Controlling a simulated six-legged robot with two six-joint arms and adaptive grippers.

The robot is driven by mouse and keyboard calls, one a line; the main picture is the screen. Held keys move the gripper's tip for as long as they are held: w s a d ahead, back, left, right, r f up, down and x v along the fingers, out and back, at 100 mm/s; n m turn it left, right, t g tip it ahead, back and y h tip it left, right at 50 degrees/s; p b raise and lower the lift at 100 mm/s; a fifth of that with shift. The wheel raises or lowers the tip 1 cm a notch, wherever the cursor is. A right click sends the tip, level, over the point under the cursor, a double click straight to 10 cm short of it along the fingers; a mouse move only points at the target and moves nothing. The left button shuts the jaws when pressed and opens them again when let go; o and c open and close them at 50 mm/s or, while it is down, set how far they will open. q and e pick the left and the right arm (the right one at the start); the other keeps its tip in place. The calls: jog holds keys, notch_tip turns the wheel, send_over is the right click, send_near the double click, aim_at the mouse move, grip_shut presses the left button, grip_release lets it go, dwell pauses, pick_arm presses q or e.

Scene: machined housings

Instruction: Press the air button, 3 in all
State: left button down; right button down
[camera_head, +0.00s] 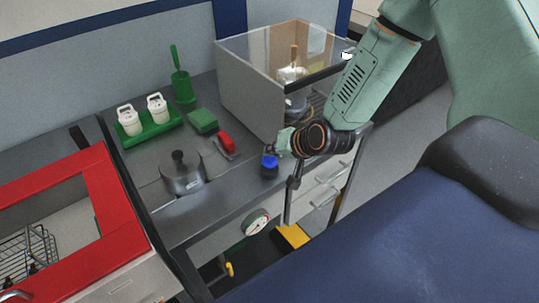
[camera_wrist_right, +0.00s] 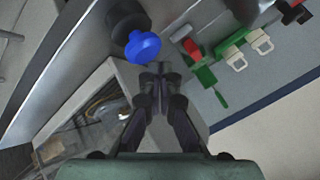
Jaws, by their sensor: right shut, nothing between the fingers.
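The air button is most likely the blue-topped round knob (camera_head: 269,162) on a dark base at the front right of the grey bench. It also shows in the right wrist view (camera_wrist_right: 142,47), left of and beyond my fingertips. My right gripper (camera_head: 272,149) is shut and empty, just above and behind the blue knob in the head view. In the right wrist view its closed fingers (camera_wrist_right: 158,70) appear beside the blue cap, with a small gap in the picture. Whether they touch cannot be told. My left gripper is not in view.
A clear-fronted cabinet (camera_head: 246,90) stands behind my right arm. A red-framed bin (camera_head: 45,177) is at left.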

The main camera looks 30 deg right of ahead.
aim_at(272, 160)
jog(key=shift+r, duration=0.25)
notch_tip(272, 160, up, 5)
jog(key=p, duration=0.5)
dwell(0.4)
jog(key=shift+w, duration=0.1)
dwell(1.5)
